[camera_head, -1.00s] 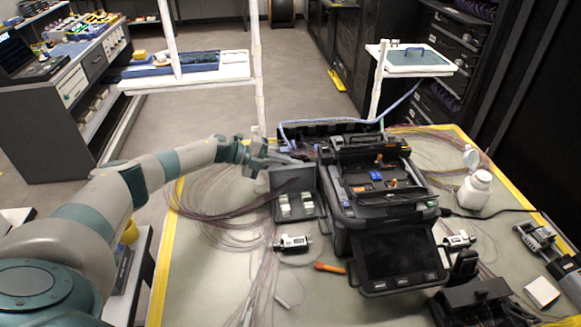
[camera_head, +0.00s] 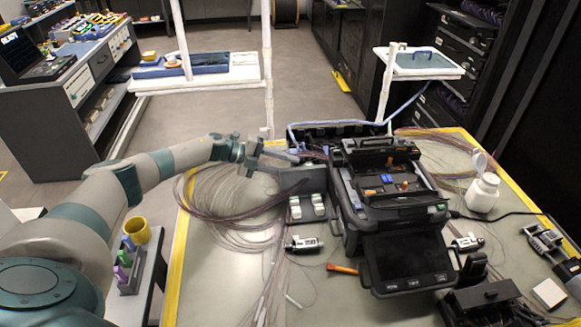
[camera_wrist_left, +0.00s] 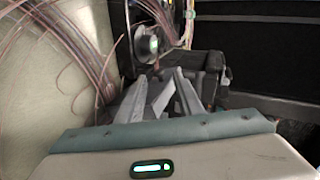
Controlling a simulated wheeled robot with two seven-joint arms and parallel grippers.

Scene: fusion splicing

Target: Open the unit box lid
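The unit box (camera_head: 307,214) is a small dark box on the mat, just left of the black splicer (camera_head: 390,190). Its dark lid (camera_head: 303,180) stands raised at the back, and white pieces (camera_head: 296,207) show in front of it. My left gripper (camera_head: 284,157) is at the lid's upper left edge, close behind it; I cannot tell whether it touches. In the left wrist view its two pale fingers (camera_wrist_left: 163,85) are apart with a gap between them, and I see nothing gripped.
Thin fibre coils (camera_head: 225,200) lie left of the box. A white-and-black tool (camera_head: 303,245) and an orange-handled tool (camera_head: 343,268) lie in front. A white bottle (camera_head: 482,192) stands right of the splicer. The mat's front left is fairly clear.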

